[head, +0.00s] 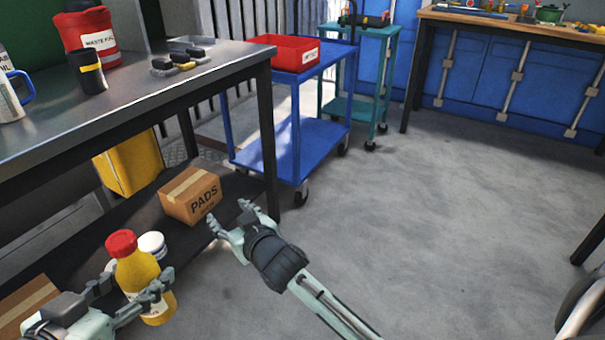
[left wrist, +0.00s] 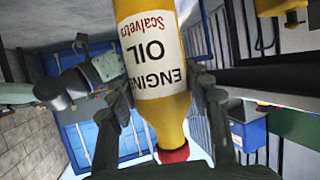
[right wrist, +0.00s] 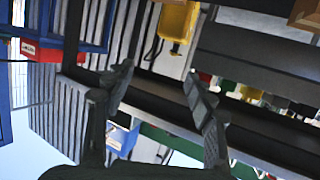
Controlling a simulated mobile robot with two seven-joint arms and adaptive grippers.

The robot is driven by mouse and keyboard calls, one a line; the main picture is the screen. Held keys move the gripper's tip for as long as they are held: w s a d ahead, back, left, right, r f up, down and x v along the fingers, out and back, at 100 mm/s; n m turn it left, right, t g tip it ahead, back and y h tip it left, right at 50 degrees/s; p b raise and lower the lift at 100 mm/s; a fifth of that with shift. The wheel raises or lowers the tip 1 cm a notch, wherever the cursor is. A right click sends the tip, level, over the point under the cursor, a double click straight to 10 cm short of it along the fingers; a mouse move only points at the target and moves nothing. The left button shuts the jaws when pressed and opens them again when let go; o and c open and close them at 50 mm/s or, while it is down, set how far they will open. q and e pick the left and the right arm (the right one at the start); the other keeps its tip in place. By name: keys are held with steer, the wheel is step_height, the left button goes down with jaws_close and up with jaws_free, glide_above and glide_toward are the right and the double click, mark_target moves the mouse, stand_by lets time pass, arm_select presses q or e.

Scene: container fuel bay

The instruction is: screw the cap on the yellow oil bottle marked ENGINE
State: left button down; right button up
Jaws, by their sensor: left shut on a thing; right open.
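The yellow ENGINE oil bottle (head: 141,275) is upright at the lower left of the head view, with a red cap (head: 121,243) on its neck. Whether the cap is fully tightened I cannot tell. My left gripper (head: 137,284) is shut around the bottle's body. The left wrist view shows the bottle (left wrist: 155,60) inverted, its ENGINE OIL label between the fingers and the red cap (left wrist: 174,154) at the bottom. My right gripper (head: 232,218) is open and empty, to the right of the bottle and apart from it; its spread fingers (right wrist: 160,90) show in the right wrist view.
A white-capped container (head: 152,244) is partly hidden behind the bottle. A PADS box (head: 190,195) sits on the lower shelf of the metal workbench (head: 140,100). A blue cart (head: 310,140) with a red bin (head: 284,52) stands beyond.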

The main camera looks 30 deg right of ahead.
steer(key=s+d+f+g+h, duration=0.1)
steer(key=s+d+f+g, duration=0.2)
steer(key=s+d+f, duration=0.35)
steer(key=s+d+f+g+h, duration=0.1)
steer(key=s+d+f+g, duration=0.2)
steer(key=s+f, duration=0.6)
steer(key=s+d+f+g, duration=0.2)
steer(key=s+f, duration=0.2)
steer(key=s, duration=0.3)
steer(key=s+d+f+g+h, duration=0.1)
steer(key=s+d+f+g, duration=0.1)
steer(key=s, duration=0.5)
step_height(320, 180, down, 3)
steer(key=shift+s+d+r+g, duration=0.15)
steer(key=shift+d+r+g, duration=0.05)
steer(key=shift+g, duration=0.6)
arm_select(q)
steer(key=shift+w+r, duration=0.15)
steer(key=shift+r, duration=0.05)
steer(key=a+n+t+y, duration=0.1)
steer(key=a+n+y, duration=0.3)
steer(key=a, duration=0.2)
steer(key=w+a+f+n+t+y, duration=0.1)
steer(key=a+n+t+y, duration=0.1)
steer(key=a+n+y, duration=0.2)
steer(key=a, duration=0.3)
steer(key=shift+w+a+f+y, duration=0.25)
steer(key=shift+w+a+y, duration=0.05)
